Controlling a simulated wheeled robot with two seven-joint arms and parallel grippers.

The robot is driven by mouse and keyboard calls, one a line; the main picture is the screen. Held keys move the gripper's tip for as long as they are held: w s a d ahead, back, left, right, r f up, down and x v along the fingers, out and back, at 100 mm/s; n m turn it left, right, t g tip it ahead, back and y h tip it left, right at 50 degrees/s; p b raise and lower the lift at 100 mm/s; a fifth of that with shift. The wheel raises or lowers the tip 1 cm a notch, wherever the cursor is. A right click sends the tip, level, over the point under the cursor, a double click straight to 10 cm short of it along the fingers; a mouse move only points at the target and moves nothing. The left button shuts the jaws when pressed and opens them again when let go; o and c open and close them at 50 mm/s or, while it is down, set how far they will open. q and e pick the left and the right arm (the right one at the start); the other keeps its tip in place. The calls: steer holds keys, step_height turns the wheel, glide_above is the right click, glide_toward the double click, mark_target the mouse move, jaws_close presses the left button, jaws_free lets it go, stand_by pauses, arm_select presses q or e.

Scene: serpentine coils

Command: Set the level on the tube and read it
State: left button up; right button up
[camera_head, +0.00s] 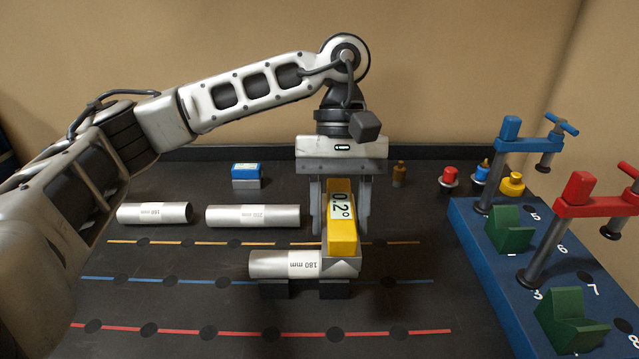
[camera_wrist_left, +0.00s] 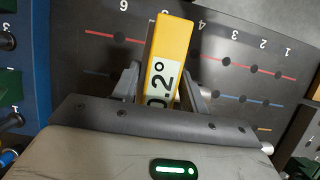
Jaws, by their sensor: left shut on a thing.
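The yellow level (camera_head: 343,240) has a white display that reads 0.2°. My left gripper (camera_head: 341,205) is shut on the level and holds it over the right end of a silver tube (camera_head: 275,264) marked 180 mm. The level appears to rest on the tube, though its underside contact is hard to tell. The tube lies across two dark support blocks (camera_head: 334,290). In the left wrist view the level (camera_wrist_left: 172,50) sits between the fingers (camera_wrist_left: 160,90), its display partly cut off by the gripper. My right gripper is not in view.
Two more silver tubes, one left (camera_head: 154,213) and one middle (camera_head: 253,217), lie behind. A blue-topped block (camera_head: 246,172) stands at the back. The blue board (camera_head: 480,240) at right carries green V-blocks (camera_head: 511,230), a blue clamp (camera_head: 520,146) and a red clamp (camera_head: 590,205). The front left mat is clear.

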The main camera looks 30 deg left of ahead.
arm_select(q)
steer(key=n, duration=0.2)
steer(key=a+f+n+t+h, duration=0.1)
steer(key=n, duration=0.1)
steer(key=a+n, duration=0.1)
steer(key=n, duration=0.1)
steer(key=shift+f+t+h+p, duration=0.25)
steer(key=shift+t+h+p, duration=0.05)
steer(key=shift+t+h, duration=0.1)
steer(key=a+n+t, duration=0.1)
steer(key=n, duration=0.3)
steer(key=a+f+n+t, duration=0.1)
steer(key=a+n+t, duration=0.1)
steer(key=n, duration=0.2)
steer(key=w+a+n+t, duration=0.1)
steer(key=a+n, duration=0.1)
steer(key=n, duration=0.2)
steer(key=shift+f+t, duration=0.3)
step_height(320, 180, down, 2)
steer(key=shift+f+b, duration=0.2)
steer(key=shift+b, duration=0.75)
steer(key=shift+f+b, duration=0.3)
steer(key=shift+f, duration=0.15)
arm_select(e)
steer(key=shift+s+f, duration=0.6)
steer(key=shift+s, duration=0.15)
